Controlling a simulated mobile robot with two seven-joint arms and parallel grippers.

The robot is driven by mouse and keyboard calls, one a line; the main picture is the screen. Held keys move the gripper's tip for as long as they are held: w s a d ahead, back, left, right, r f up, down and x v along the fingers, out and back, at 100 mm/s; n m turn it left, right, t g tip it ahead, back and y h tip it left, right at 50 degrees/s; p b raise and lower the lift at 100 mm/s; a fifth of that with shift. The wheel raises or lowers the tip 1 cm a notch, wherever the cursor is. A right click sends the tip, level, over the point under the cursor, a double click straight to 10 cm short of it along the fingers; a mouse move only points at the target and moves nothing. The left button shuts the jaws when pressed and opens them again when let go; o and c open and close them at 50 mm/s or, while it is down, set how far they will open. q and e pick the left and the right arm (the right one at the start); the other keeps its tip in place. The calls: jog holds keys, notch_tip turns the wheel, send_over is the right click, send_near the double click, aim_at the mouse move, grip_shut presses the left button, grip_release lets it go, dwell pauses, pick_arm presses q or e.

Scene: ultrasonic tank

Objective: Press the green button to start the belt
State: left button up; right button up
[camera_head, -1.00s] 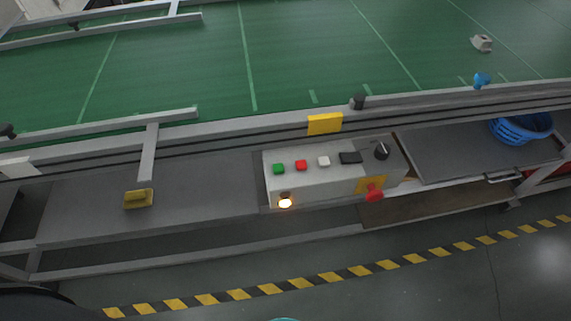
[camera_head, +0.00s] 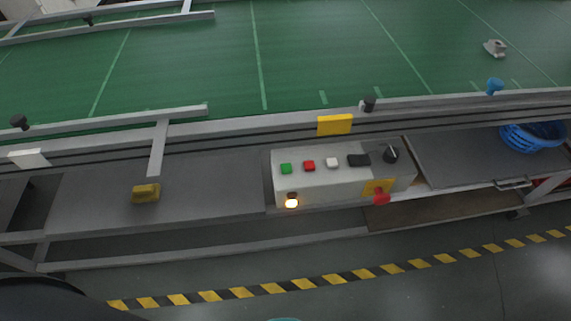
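The green button (camera_head: 286,168) is on the left of the top face of a grey control box (camera_head: 345,181). A red button (camera_head: 309,165) and a white button (camera_head: 332,163) sit in a row to its right. A black switch (camera_head: 358,160) and a black knob (camera_head: 391,154) follow further right. A lit orange-white lamp (camera_head: 292,201) is on the front face below the green button. A red emergency knob (camera_head: 381,197) on a yellow plate is at the box's front right. The green belt (camera_head: 200,60) lies behind the box. Neither gripper is in view.
A grey shelf (camera_head: 215,190) with a yellow block (camera_head: 146,193) lies left of the box. A blue basket (camera_head: 533,136) is at the right. A grey part (camera_head: 495,47) lies on the belt. Yellow-black floor tape (camera_head: 330,280) runs along the front; the floor there is clear.

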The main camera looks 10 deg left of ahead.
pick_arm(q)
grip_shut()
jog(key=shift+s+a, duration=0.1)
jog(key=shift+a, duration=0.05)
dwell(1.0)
